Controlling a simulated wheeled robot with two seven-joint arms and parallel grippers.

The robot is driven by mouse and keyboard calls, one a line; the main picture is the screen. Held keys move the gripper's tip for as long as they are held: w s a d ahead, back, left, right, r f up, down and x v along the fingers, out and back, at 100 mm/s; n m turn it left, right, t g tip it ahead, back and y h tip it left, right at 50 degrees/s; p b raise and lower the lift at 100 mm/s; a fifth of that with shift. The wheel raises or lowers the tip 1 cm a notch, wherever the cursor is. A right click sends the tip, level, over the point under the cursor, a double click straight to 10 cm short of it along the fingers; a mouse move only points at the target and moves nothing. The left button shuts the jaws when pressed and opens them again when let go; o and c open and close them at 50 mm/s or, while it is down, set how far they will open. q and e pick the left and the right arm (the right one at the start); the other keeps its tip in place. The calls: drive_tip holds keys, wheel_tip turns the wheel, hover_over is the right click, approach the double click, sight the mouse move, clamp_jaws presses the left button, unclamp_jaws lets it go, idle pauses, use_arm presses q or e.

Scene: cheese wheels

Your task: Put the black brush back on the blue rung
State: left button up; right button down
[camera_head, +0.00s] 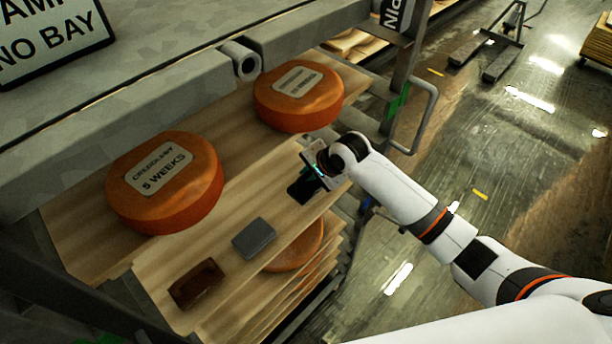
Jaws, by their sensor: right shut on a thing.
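My right gripper (314,172) reaches in from the right over the right end of the front wooden board. It is shut on the black brush (302,192), a small dark block just below its fingers. The fingers partly hide the brush, and I cannot tell whether it touches the board. A small blue patch (367,213), which looks like part of the blue rung, shows on the rack's side below my right forearm. Most of it is hidden. My left gripper is not in view.
A grey block (254,239) and a dark brown block (196,284) lie on the front board (222,262). Two orange cheese wheels (165,205) (299,108) sit on the board behind. A green patch (398,101) marks the rack's right side, near a grey handle (431,112).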

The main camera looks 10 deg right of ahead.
drive_tip(key=shift+w+a+f, duration=0.1)
drive_tip(key=shift+w+a, duration=0.3)
drive_tip(key=shift+w, duration=0.1)
wheel_tip(320, 180, down, 2)
drive_tip(key=shift+f+p, duration=0.15)
drive_tip(key=shift+p, duration=0.35)
drive_tip(key=shift+f, duration=0.5)
drive_tip(key=shift+f, duration=0.1)
drive_tip(key=c, duration=1.4)
unclamp_jaws()
drive_tip(key=shift+s, duration=0.1)
drive_tip(key=v, duration=1.2)
drive_tip(key=shift+b, duration=0.35)
